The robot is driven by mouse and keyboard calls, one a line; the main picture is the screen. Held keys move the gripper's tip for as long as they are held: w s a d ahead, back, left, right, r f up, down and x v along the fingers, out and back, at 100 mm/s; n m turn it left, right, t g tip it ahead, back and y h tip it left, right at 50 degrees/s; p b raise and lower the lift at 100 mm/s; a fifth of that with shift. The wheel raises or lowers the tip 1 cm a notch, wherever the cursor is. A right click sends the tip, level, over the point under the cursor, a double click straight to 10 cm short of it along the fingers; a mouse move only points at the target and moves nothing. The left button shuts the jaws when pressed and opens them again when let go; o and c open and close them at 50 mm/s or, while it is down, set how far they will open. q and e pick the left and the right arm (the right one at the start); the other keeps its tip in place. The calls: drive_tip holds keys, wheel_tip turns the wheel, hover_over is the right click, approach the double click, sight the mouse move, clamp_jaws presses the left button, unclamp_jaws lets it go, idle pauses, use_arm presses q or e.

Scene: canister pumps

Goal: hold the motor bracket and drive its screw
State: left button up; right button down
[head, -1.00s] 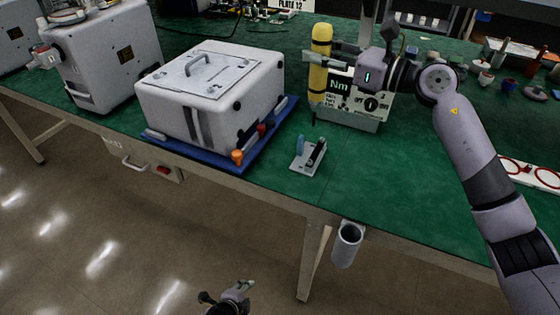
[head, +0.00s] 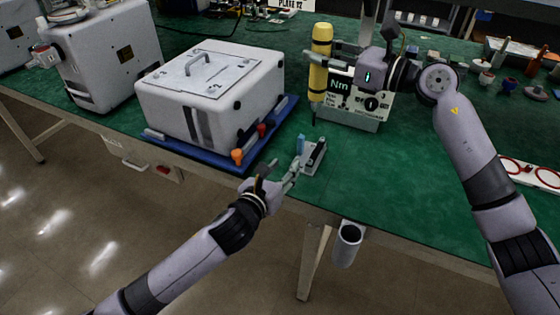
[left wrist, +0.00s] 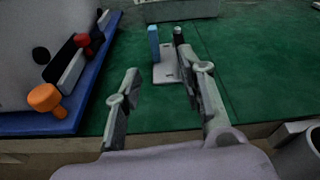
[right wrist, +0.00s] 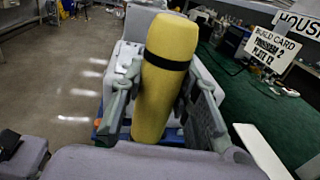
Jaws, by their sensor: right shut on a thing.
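The motor bracket (head: 316,160), a small grey plate with a blue upright piece and a dark upright part, stands near the table's front edge. My left gripper (head: 284,166) is open and empty just left of and in front of it. In the left wrist view the bracket (left wrist: 164,73) shows beyond and between the spread fingers. The right finger overlaps part of it. My right gripper (head: 340,57) is shut on the yellow driver (head: 320,72), upright with its thin tip pointing down, behind the bracket. The driver (right wrist: 165,80) also fills the right wrist view's middle. I cannot make out the screw.
A white box (head: 212,95) with a lid handle sits on a blue base (head: 205,160), left of the bracket; orange and red knobs stick out. A white "Nm" unit (head: 362,105) stands behind. A grey tube (head: 347,245) hangs at the front edge.

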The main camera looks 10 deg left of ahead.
sight(300, 139)
use_arm(q)
drive_tip(key=shift+w+a+r+m, duration=0.35)
drive_tip(key=shift+w+r+m, duration=0.35)
drive_tip(key=shift+r, duration=0.1)
drive_tip(key=x, duration=1.1)
drive_tip(key=shift+w+d, duration=0.1)
drive_tip(key=shift+w, duration=0.2)
drive_tip(key=shift+c, duration=0.4)
drive_tip(key=shift+f, duration=0.1)
clamp_jaws()
drive_tip(key=c, duration=0.5)
unclamp_jaws()
clamp_jaws()
